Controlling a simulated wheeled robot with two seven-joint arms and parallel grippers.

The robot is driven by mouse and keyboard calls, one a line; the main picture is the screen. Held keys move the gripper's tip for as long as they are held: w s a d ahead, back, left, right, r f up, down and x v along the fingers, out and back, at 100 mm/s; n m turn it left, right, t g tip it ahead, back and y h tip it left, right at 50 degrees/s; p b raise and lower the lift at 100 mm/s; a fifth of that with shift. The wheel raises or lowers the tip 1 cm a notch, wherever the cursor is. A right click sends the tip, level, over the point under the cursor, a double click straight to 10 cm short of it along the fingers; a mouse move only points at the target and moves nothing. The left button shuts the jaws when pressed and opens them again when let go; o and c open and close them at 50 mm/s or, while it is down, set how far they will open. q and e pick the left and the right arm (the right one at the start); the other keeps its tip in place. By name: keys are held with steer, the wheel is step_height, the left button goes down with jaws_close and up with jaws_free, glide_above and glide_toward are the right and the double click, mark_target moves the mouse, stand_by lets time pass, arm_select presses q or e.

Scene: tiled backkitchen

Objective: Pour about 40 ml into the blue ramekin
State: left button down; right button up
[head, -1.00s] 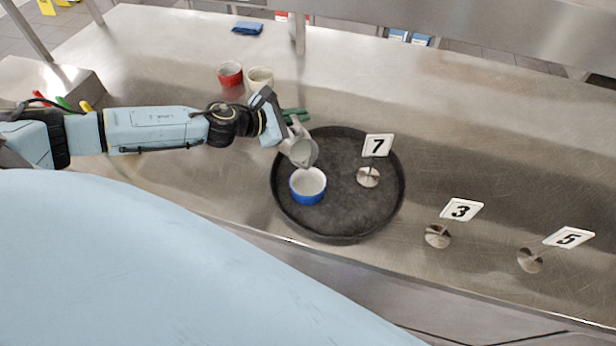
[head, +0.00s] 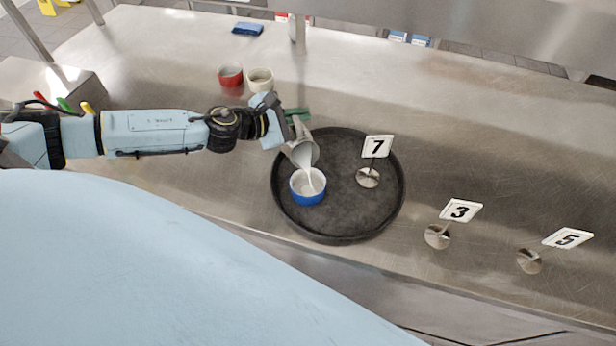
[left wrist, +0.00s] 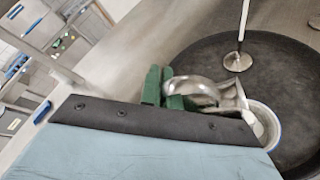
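The blue ramekin (head: 308,193) stands upright on the left part of the round black tray (head: 345,226). A metal jug (head: 304,153) is tilted above it, and a white stream runs from its lip into the ramekin. My left gripper (head: 290,128) is shut on the jug at the handle side. In the left wrist view the green fingers (left wrist: 172,92) are at the jug's handle (left wrist: 198,87), and the ramekin's rim (left wrist: 270,122) shows partly behind the jug. How full the ramekin is cannot be made out. My right gripper is not in view.
A number 7 stand (head: 368,177) is on the tray, right of the ramekin. Number 3 (head: 438,236) and number 5 (head: 530,260) stands are farther right. Red (head: 230,75) and cream (head: 260,79) cups stand behind my arm. A blue cloth (head: 248,28) lies farther back.

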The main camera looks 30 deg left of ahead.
arm_select(q)
steer(key=shift+s+d+m, duration=0.2)
steer(key=shift+d+m, duration=0.1)
stand_by(1.8)
steer(key=shift+w+a+f+n, duration=0.55)
steer(key=shift+a+f+n, duration=0.15)
steer(key=shift+n, duration=0.1)
steer(key=shift+f+g+h, duration=0.1)
steer(key=shift+g+h, duration=0.2)
